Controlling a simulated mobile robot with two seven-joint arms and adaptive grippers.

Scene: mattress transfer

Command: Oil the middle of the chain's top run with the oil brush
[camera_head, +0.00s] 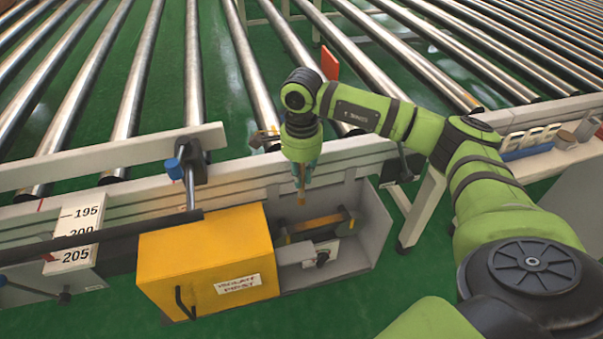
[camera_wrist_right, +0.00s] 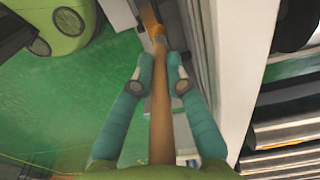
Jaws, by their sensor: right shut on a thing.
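My right gripper (camera_head: 303,172) points down over the open grey drive box at the conveyor's front side. It is shut on the oil brush (camera_head: 301,196), whose tip end hangs above the box. In the right wrist view, the brush's wooden handle (camera_wrist_right: 160,110) runs between the two teal fingers (camera_wrist_right: 160,73). The chain's top run (camera_head: 318,222) appears as a yellowish strip between dark ends inside the box, below the brush. The brush end looks apart from the strip, but I cannot tell the exact gap. My left gripper is not in view.
A yellow cover (camera_head: 205,255) labelled "ISOLATE FIRST" stands left of the open box. The conveyor's side rail (camera_head: 110,160) and steel rollers lie behind. A red flag (camera_head: 329,63) stands beyond the wrist. A rack with a blue item (camera_head: 527,152) is at right.

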